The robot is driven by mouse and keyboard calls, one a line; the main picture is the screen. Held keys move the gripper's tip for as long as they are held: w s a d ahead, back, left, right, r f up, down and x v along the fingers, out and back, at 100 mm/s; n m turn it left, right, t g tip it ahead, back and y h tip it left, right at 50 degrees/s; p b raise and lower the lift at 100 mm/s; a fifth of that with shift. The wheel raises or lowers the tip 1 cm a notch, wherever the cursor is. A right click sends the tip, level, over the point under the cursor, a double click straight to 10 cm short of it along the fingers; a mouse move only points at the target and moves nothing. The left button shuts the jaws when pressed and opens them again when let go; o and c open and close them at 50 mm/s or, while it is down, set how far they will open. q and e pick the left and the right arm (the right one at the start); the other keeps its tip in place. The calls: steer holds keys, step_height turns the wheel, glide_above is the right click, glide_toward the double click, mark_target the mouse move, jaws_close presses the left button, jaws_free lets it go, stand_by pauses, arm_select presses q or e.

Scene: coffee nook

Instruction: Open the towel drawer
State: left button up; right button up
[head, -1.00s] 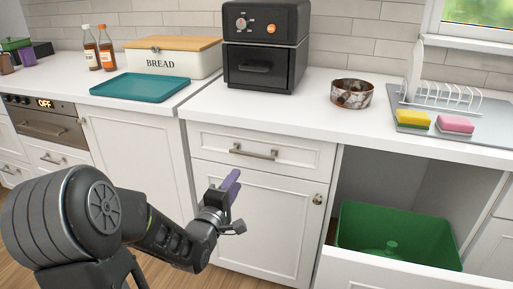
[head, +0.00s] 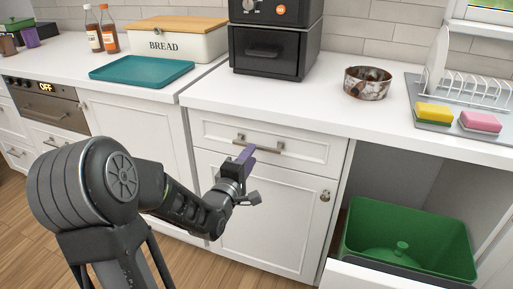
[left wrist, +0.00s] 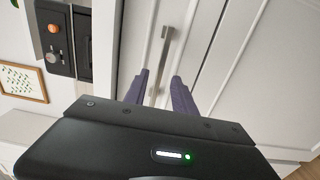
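The white drawer (head: 306,148) under the counter is shut, with a metal bar handle (head: 258,145) across its front. My left gripper (head: 248,154) is at the drawer front, overlapping the left part of the handle. In the left wrist view, its two purple fingers (left wrist: 159,95) stand apart, with the bar handle (left wrist: 164,50) showing between them and a gap on each side. The gripper is open and holds nothing. Whether the fingertips reach past the bar is hard to tell. My right gripper is not in view.
A white cabinet door (head: 265,210) with a knob is below the drawer. To the right, a pulled-out compartment holds a green bin (head: 410,235). On the counter are a teal tray (head: 140,70), a black oven (head: 272,48) and a mottled bowl (head: 367,84).

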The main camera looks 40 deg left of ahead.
arm_select(q)
steer(key=x, duration=0.5)
steer(key=shift+w+a+b, duration=0.1)
steer(key=shift+w+b, duration=0.15)
steer(key=shift+b, duration=0.1)
steer(key=shift+c, duration=0.5)
jaws_close()
stand_by(0.6)
